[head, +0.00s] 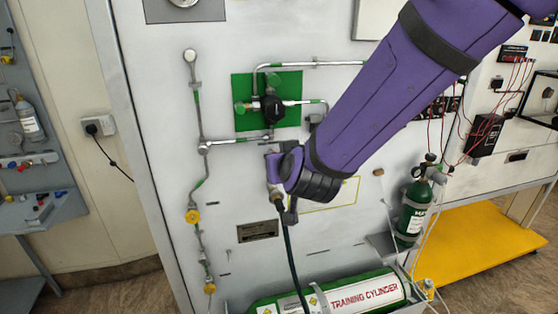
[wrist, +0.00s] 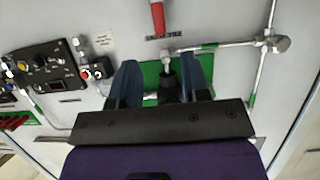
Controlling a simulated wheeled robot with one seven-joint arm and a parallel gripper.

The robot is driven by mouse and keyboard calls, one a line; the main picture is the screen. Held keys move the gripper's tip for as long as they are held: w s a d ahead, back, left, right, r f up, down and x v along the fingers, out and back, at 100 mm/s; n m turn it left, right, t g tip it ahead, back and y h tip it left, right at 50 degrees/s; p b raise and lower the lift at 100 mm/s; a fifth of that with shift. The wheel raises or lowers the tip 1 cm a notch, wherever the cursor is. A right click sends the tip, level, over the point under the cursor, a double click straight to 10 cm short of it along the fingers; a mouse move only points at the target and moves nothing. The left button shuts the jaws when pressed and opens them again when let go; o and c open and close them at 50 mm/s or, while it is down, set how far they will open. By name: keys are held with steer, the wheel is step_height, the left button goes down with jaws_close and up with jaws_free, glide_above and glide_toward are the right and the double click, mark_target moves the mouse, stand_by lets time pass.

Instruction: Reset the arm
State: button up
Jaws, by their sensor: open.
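My purple arm (head: 385,95) reaches in from the upper right of the head view, with its black wrist end in front of the white panel. My gripper (wrist: 163,72) shows in the wrist view with its two dark blue fingers apart. A green plate (wrist: 150,72) and a grey-black fitting (wrist: 167,66) appear between the fingers. I see no contact with them, and the depth is hard to judge. In the head view the fingertips are mostly hidden by the wrist.
The white panel (head: 170,90) carries a green plate with a black regulator (head: 273,109), metal pipes and yellow fittings (head: 193,216). A dark hose (head: 291,260) runs down below my wrist. A green training cylinder (head: 270,305) lies at the bottom. A small green cylinder (head: 413,210) stands right.

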steer(key=shift+s+d+r, duration=0.1)
steer(key=shift+s+r, duration=0.1)
steer(key=shift+s, duration=0.25)
steer(key=s+d+r+g, duration=0.2)
steer(key=s+d+r, duration=0.15)
steer(key=d, duration=0.45)
steer(key=s+d+r+g, duration=0.2)
steer(key=d+r, duration=0.3)
steer(key=d, duration=0.2)
steer(key=s+d+r+m+g+h, duration=0.1)
steer(key=s+d+m+g+h, duration=0.2)
steer(key=s+d, duration=1.2)
steer(key=s, duration=0.3)
steer(key=shift+d+r+g+h, duration=0.3)
steer(key=shift+r+g+h, duration=0.1)
